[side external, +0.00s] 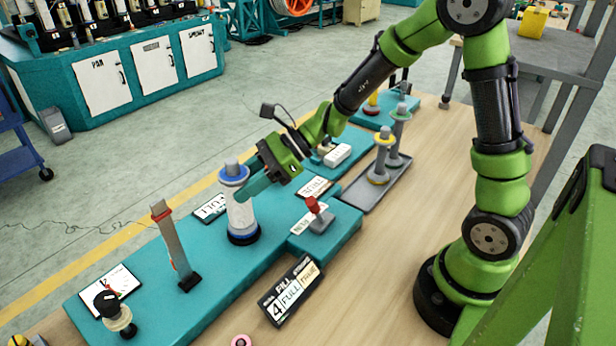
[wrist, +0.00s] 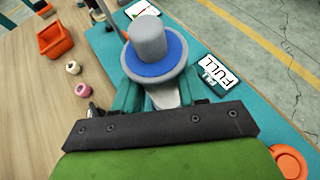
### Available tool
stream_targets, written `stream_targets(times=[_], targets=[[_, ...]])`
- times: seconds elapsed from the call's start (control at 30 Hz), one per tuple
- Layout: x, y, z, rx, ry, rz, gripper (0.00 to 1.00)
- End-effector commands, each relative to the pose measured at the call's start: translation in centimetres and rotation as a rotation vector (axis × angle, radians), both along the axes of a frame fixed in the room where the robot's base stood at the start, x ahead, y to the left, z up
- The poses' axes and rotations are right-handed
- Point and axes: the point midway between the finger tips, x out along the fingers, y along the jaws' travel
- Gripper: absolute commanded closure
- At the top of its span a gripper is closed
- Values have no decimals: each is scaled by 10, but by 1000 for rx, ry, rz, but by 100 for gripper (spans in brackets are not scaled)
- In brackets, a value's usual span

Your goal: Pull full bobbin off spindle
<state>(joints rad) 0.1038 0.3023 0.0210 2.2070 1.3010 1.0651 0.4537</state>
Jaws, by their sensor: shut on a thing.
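The full bobbin (side external: 240,213) is wound in white and has a blue top flange. It stands upright on the spindle on the teal bench plate, and the grey spindle top (side external: 231,164) pokes up through the flange. In the wrist view the blue flange (wrist: 150,70) and grey top (wrist: 147,40) are seen from above. My gripper (side external: 246,186) reaches in from the right, just under the blue flange. Its teal fingers (wrist: 152,98) are shut on the bobbin, one on either side. The far finger is hidden in the side view, and the wrist view hides the bobbin's base.
A grey post with a red band (side external: 175,246) stands left of the bobbin. A red-knobbed lever (side external: 317,214) and a sign (side external: 290,291) are in front on the right. An orange bin (wrist: 55,40) is on the wooden table.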

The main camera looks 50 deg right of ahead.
Motion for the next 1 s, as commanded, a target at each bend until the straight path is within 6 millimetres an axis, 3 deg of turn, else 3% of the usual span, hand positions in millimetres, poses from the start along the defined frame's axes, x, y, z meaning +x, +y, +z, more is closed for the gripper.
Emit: stream_targets(times=[0.07,0.1,0.33,0.73,1.0], targets=[[1,1,3,6,-4,0,100],[1,1,3,6,-5,0,64],[1,1,4,8,-6,0,99],[1,1,6,6,-6,1,100],[1,1,19,5,-7,1,100]])
